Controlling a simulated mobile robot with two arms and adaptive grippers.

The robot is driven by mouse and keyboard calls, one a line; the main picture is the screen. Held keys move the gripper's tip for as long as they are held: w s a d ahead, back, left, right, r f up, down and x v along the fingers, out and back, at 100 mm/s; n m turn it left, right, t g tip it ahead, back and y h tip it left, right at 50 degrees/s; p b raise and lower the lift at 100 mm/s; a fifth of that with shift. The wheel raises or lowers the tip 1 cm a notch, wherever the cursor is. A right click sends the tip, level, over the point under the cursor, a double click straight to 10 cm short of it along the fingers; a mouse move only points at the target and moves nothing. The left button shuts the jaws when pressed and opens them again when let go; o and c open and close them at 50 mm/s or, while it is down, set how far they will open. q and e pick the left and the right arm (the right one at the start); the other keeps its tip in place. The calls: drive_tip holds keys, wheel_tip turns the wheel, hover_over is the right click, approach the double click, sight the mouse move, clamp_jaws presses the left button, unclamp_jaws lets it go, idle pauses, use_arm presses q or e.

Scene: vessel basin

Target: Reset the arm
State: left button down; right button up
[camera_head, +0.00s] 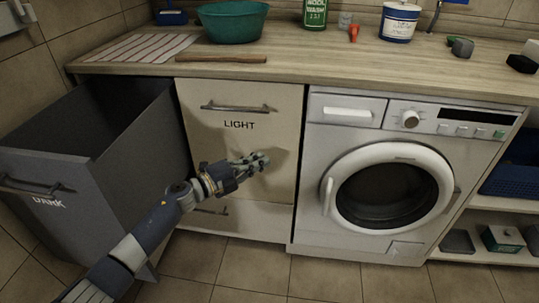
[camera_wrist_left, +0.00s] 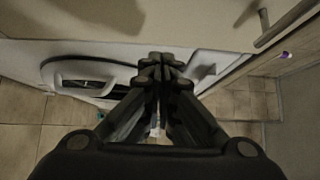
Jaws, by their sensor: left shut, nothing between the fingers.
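My left arm comes in from the lower left in the head view. Its gripper (camera_head: 256,161) is in front of the closed drawer front marked LIGHT (camera_head: 240,138), below its bar handle (camera_head: 238,107). In the left wrist view the fingers of this gripper (camera_wrist_left: 163,65) are shut together with nothing between them. I cannot tell from the head view how far the fingertips are from the drawer front. My right gripper is not in either view.
The grey DARK drawer (camera_head: 48,178) stands pulled out at left. The washing machine (camera_head: 351,240) stands at right with its round door (camera_head: 405,150) closed. The counter (camera_head: 290,68) above holds a teal basin (camera_head: 232,20). Tiled floor (camera_head: 330,282) in front is clear.

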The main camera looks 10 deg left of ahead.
use_arm(q)
drive_tip(key=v, duration=0.5)
drive_tip(key=shift+s+r, duration=0.2)
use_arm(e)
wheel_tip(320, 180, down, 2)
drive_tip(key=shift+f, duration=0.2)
